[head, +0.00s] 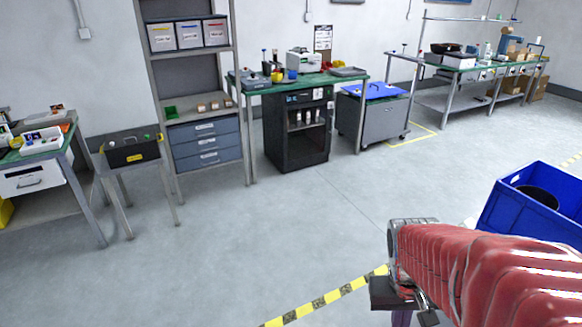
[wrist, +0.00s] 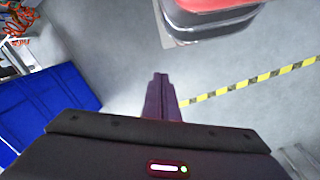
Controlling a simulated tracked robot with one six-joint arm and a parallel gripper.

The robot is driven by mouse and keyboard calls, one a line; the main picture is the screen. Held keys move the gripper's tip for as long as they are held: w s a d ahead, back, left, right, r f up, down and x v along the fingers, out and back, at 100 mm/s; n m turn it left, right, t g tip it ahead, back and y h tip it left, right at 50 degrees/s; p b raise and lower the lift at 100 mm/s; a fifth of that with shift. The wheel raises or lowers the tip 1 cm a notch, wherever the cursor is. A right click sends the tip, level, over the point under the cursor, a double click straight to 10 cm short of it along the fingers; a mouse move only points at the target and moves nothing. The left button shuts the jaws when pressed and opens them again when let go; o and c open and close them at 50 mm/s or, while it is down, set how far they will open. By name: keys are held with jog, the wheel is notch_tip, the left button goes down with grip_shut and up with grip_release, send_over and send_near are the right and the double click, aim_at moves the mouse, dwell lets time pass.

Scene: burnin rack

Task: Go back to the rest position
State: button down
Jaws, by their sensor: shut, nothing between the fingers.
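My gripper (wrist: 160,82) has its two dark purple fingers together, with nothing between them, in the wrist view. It points down over bare grey floor. In the head view my arm in its red ribbed sleeve reaches in from the lower right. Only a bit of the purple fingers (head: 401,318) shows there, at the bottom edge. The fingertips are cut off in that view. My gripper touches nothing that I can see.
A blue bin (head: 520,228) with a dark round opening or object inside stands right of my arm; blue panels also show left in the wrist view. Yellow-black floor tape (head: 330,297) runs beneath. A shelf rack (head: 181,102), green-topped bench (head: 330,79) and black cabinet (head: 287,140) stand farther back. Mid-floor is clear.

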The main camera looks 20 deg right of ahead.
jog(key=w+a+r+n+t, duration=0.1)
jog(key=a+r+n+t, duration=0.1)
jog(key=a+r, duration=0.5)
jog(key=w+a+r+n+t+y, duration=0.1)
jog(key=a+r+t, duration=0.3)
jog(key=a, duration=0.5)
jog(key=shift+w+r+n, duration=0.6)
jog(key=shift+w+r, duration=0.2)
jog(key=shift+r, duration=0.55)
